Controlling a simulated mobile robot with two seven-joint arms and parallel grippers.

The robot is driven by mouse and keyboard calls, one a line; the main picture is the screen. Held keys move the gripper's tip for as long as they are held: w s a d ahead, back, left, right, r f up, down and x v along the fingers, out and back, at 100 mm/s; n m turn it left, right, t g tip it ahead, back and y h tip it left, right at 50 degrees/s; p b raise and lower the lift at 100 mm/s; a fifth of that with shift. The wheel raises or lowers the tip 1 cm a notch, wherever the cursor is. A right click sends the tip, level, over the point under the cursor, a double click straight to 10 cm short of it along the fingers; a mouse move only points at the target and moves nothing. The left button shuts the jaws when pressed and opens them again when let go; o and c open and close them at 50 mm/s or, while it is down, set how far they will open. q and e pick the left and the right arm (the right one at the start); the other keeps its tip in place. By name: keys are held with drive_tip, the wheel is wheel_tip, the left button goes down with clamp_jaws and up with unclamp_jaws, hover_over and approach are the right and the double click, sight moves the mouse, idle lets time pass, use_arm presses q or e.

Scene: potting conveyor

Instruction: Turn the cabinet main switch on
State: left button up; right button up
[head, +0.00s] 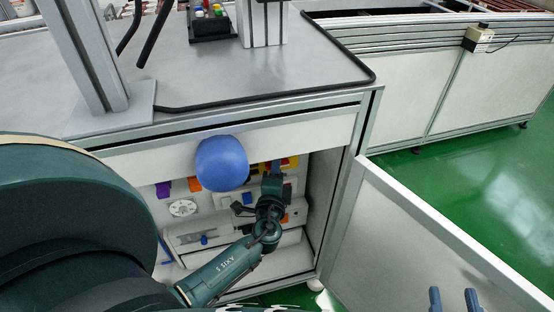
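The cabinet (335,190) under the workbench stands open, and its door (395,235) is swung out to the right. Inside at the top, a yellow and red part (292,161), which looks like the main switch, is partly hidden behind my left gripper. My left gripper (275,168) reaches into the cabinet with its fingertips at or just in front of that part. I cannot tell whether they touch it, which way the switch is turned, or whether the fingers are shut. My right gripper (453,298) shows only its two fingertips at the bottom right, apart and empty.
A blue rounded thing (222,163) covers part of the cabinet's upper opening, left of my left gripper. A white round socket (183,208) and purple and orange parts sit inside. The workbench top (220,85) is above. Green floor (440,165) is clear at right.

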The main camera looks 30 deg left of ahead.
use_arm(q)
drive_tip(key=shift+w, duration=0.25)
use_arm(e)
drive_tip(key=shift+w+a+f, duration=0.1)
drive_tip(key=shift+w+a, duration=0.05)
drive_tip(key=shift+w, duration=0.15)
use_arm(q)
drive_tip(key=shift+c, duration=0.5)
use_arm(e)
drive_tip(key=shift+f, duration=0.1)
use_arm(q)
drive_tip(key=c, duration=0.6)
